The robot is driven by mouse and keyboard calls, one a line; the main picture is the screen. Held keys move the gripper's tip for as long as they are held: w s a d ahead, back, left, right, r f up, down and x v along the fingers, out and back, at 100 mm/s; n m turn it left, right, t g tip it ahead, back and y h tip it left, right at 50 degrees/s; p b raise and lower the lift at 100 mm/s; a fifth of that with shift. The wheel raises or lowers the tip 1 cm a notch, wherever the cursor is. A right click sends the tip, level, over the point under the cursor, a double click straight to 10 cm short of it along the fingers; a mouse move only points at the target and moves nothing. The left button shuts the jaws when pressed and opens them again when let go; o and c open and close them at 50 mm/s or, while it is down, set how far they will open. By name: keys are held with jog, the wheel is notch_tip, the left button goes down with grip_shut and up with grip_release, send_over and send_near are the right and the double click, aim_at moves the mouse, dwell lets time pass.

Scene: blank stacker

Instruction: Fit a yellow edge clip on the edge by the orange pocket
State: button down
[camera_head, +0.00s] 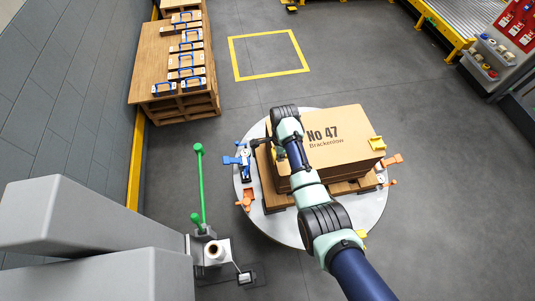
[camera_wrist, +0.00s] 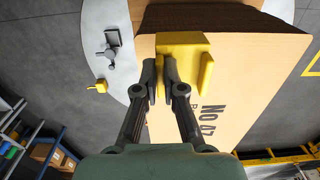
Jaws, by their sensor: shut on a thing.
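My gripper (camera_wrist: 169,72) is shut on a yellow edge clip (camera_wrist: 184,42). In the wrist view the clip overlaps the edge of the cardboard stack (camera_wrist: 215,68); I cannot tell whether it touches or sits on it. In the head view the stack (camera_head: 345,125), marked No 47, lies on a pallet. My arm reaches over its left part and hides much of the gripper and held clip. Another yellow clip (camera_head: 377,143) sits at the stack's right edge. An orange pocket (camera_head: 247,199) is at the turntable's lower left, and orange parts (camera_head: 391,160) are at its right.
The round grey turntable (camera_head: 290,229) carries the pallet and stack. A blue fixture (camera_head: 241,159) stands at its left rim. A green post (camera_head: 201,185) rises left of it. A wooden table (camera_head: 145,62) with blue-handled items stands at the back left. A yellow floor square (camera_head: 235,60) is empty.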

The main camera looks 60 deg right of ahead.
aim_at(280, 168)
jog(key=shift+f, duration=0.1)
jog(key=shift+s+a+f, duration=0.15)
jog(key=shift+s+f, duration=0.05)
jog(key=shift+s, duration=0.05)
jog(key=shift+f+b, duration=0.2)
jog(key=shift+b, duration=0.15)
jog(key=shift+f+b, duration=2.25)
jog(key=shift+f, duration=0.65)
jog(key=shift+f, duration=0.2)
jog(key=c, duration=1.2)
grip_release()
notch_tip(280, 168, up, 12)
